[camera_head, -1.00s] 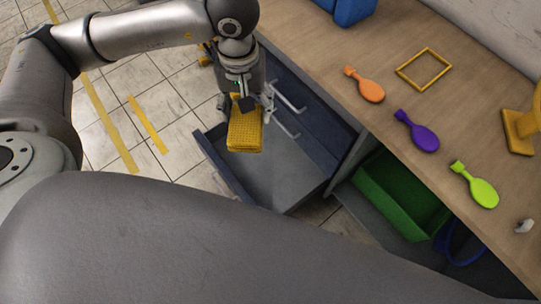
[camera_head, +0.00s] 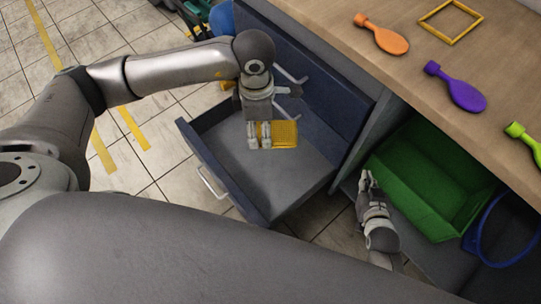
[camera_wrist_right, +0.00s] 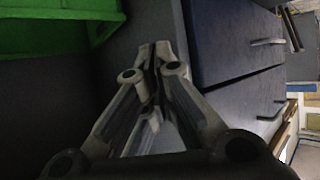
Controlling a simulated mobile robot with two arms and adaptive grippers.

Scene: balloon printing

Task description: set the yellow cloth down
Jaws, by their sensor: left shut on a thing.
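The yellow cloth (camera_head: 286,134) is a textured rectangle in the head view, over the floor of the open drawer (camera_head: 232,165). My left gripper (camera_head: 260,146) is shut on the cloth's left part, pointing down inside the drawer's outline. I cannot tell whether the cloth touches the drawer floor. My right gripper (camera_head: 366,178) is beside the green bin, low at the cabinet opening. In the right wrist view its fingers (camera_wrist_right: 160,52) come together at the tips with nothing between them.
The green bin (camera_head: 408,187) and a blue ring (camera_head: 480,240) are in the cabinet's lower space. Tiled floor lies left of the drawer.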

